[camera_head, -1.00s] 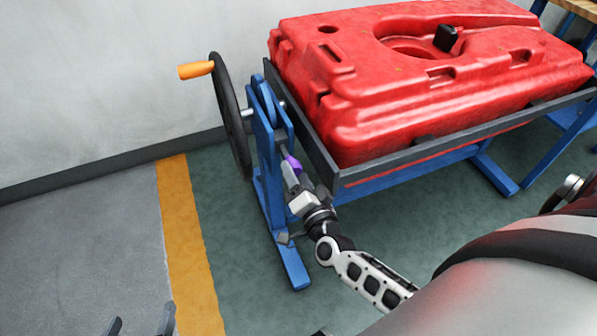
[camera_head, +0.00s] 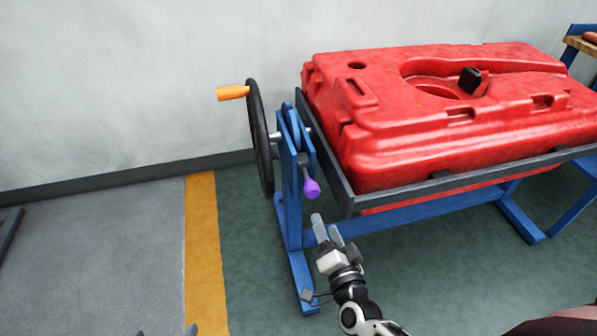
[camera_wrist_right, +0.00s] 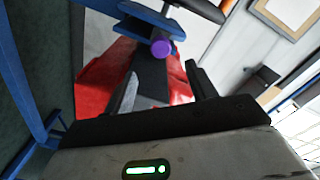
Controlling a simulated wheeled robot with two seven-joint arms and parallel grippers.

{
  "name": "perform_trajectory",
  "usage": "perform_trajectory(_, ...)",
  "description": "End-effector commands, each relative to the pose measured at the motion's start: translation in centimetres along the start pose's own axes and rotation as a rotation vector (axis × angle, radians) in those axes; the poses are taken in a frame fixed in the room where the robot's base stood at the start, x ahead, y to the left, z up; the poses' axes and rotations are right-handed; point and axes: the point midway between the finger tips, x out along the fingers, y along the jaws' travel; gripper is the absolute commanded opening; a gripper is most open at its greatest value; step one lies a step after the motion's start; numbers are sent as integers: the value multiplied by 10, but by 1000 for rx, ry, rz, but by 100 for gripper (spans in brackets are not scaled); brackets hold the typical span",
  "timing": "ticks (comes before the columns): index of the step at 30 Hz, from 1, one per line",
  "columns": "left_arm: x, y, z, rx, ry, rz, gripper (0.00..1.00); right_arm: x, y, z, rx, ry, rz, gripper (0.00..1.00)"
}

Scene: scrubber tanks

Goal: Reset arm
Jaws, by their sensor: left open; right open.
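My right gripper (camera_head: 326,227) is open and empty, in front of and below a purple knob (camera_head: 311,188) on the blue stand (camera_head: 290,215). A small gap separates the fingertips from the knob. In the right wrist view the knob (camera_wrist_right: 161,47) shows beyond and between the two spread fingers (camera_wrist_right: 162,88). Only the fingertips of my left gripper (camera_head: 180,331) show, at the bottom edge of the head view. They are apart, with nothing seen between them.
A red tank (camera_head: 430,130) lies in a dark grey frame (camera_head: 440,185) on the blue stand. A black handwheel (camera_head: 262,140) with an orange handle (camera_head: 233,92) is at the stand's left. Floor left of the yellow stripe (camera_head: 203,250) is mostly clear.

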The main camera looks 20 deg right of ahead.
Motion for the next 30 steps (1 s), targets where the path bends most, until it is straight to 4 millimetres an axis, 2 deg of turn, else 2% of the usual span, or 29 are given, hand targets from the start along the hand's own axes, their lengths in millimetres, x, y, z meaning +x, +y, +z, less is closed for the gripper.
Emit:
perform_trajectory(5, -1, 0, -1, 0, 0, -1, 79, -2, -4, 2, -15, -20, -6, 56)
perform_trajectory(8, -4, 0, -6, 4, -1, -3, 79, -16, -24, 12, -105, -127, -39, 56)
perform_trajectory(12, -8, 0, -11, 16, -10, -10, 79, -58, -63, 32, -374, -379, -99, 56)
perform_trajectory(15, -8, 0, -11, 23, -21, -15, 79, -91, -77, 36, -589, -538, -110, 56)
perform_trajectory(18, -8, -1, -12, 30, -25, -19, 79, -116, -81, 30, -764, -649, -98, 56)
perform_trajectory(21, -8, -2, -12, 36, -28, -22, 79, -130, -81, 24, -870, -710, -79, 56)
perform_trajectory(30, -7, -2, -10, 42, -32, -21, 79, -134, -79, 22, -911, -733, -69, 56)
